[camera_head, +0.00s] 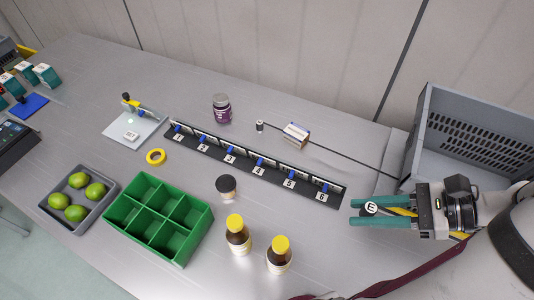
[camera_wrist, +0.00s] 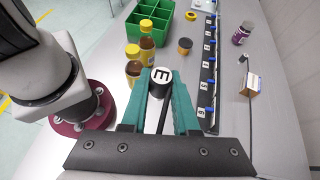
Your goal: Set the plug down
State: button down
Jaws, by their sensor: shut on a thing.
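My gripper (camera_head: 355,212) has two teal fingers and is at the right of the table in the head view. It is shut on a dark plug (camera_head: 370,208) with a round white face marked E. In the wrist view the plug (camera_wrist: 161,75) sits between the fingertips, white face toward the camera. A dark stem runs back from it between the fingers. Whether the plug touches the table cannot be told.
A black numbered strip (camera_head: 255,168) with blue clips lies left of my gripper. A thin black cable (camera_head: 350,160) with a small end piece (camera_head: 260,126) lies behind it. Two yellow-capped bottles (camera_head: 279,256) stand front left. A grey crate (camera_head: 425,130) stands behind my gripper.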

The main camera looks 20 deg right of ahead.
jog(key=w+a+f, duration=0.1)
jog(key=w+a, duration=0.1)
jog(key=w, duration=0.8)
jog(key=w+a+f, duration=0.1)
jog(key=w+a, duration=0.2)
jog(key=w, duration=0.8)
send_over(181, 170)
notch_tip(181, 170, down, 16)
jog(key=shift+s+r, duration=0.1)
jog(key=shift+f, duration=2.05)
jog(key=shift+f, duration=0.15)
